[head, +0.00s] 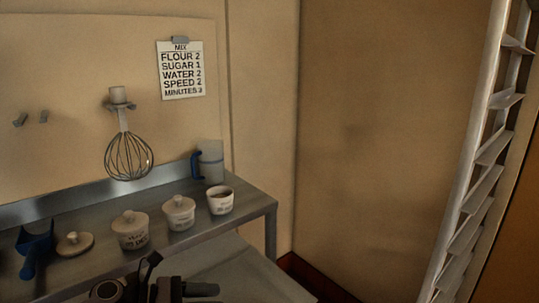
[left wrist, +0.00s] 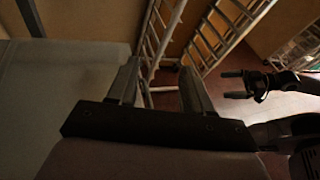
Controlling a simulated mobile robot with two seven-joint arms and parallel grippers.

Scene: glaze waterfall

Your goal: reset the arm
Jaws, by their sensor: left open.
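My left gripper (left wrist: 160,82) is open in the left wrist view, with its two grey fingers apart and nothing between them. A worktop lies to its left and below, and floor shows beyond the fingertips. My right gripper (left wrist: 235,85) shows at the right of the left wrist view, with two dark fingers apart and nothing visible between them. In the head view dark parts of one of my arms show at the bottom edge, in front of the worktop; I cannot make out a gripper's state there.
The metal bench (head: 258,206) holds two lidded pots (head: 131,232) (head: 179,214), an open bowl (head: 220,203), a jug (head: 211,163), a loose lid (head: 75,244) and a blue scoop (head: 36,249). A whisk (head: 129,157) hangs behind. A rack (head: 470,215) stands right.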

